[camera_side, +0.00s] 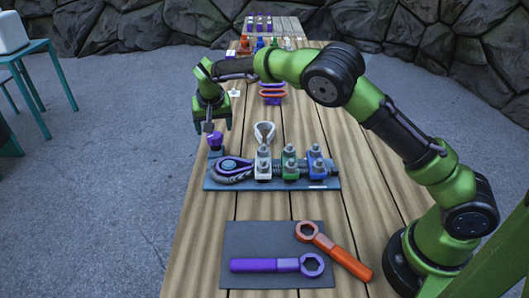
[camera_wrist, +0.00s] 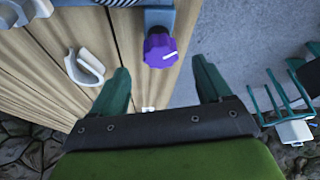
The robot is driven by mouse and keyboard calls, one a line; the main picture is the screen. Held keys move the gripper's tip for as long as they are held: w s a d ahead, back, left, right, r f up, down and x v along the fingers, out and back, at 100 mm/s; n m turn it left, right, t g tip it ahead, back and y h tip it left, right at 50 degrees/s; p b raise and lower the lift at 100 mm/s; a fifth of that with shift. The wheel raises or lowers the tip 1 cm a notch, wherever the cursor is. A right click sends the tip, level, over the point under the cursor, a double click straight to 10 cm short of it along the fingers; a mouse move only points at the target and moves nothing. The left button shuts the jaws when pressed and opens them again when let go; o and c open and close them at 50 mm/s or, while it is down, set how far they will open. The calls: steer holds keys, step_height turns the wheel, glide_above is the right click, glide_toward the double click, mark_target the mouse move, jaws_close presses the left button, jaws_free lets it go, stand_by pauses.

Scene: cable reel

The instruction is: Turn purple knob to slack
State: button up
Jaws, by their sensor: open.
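The purple knob (camera_side: 215,141) sits on a blue-grey mount at the left edge of the wooden table, by the left end of the reel's base plate (camera_side: 272,185). In the wrist view the purple knob (camera_wrist: 160,48) shows a white pointer line on its face, and it lies ahead of and between my fingers. My gripper (camera_side: 211,125) is just above and behind the knob in the side view. In the wrist view my gripper (camera_wrist: 162,85) has its two green fingers wide apart with nothing between the tips. I cannot tell the exact gap to the knob.
A white hook (camera_side: 264,132) lies behind the plate. White, green and blue clamps (camera_side: 289,162) stand on the plate. A purple wrench (camera_side: 277,265) and an orange wrench (camera_side: 334,250) lie on a dark mat (camera_side: 240,240) in front. Coloured items stand farther back.

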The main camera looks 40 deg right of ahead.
mark_target(215, 135)
steer(key=shift+x, duration=2.4)
steer(key=c, duration=1)
steer(key=shift+c, duration=0.2)
steer(key=shift+n, duration=0.4)
steer(key=n+y, duration=0.1)
steer(key=n, duration=0.1)
steer(key=n+y, duration=0.1)
steer(key=n, duration=0.1)
steer(key=shift+d+n+t, duration=0.2)
steer(key=shift+n+t, duration=0.1)
steer(key=n+y, duration=0.2)
steer(key=n, duration=0.3)
steer(key=shift+r, duration=0.1)
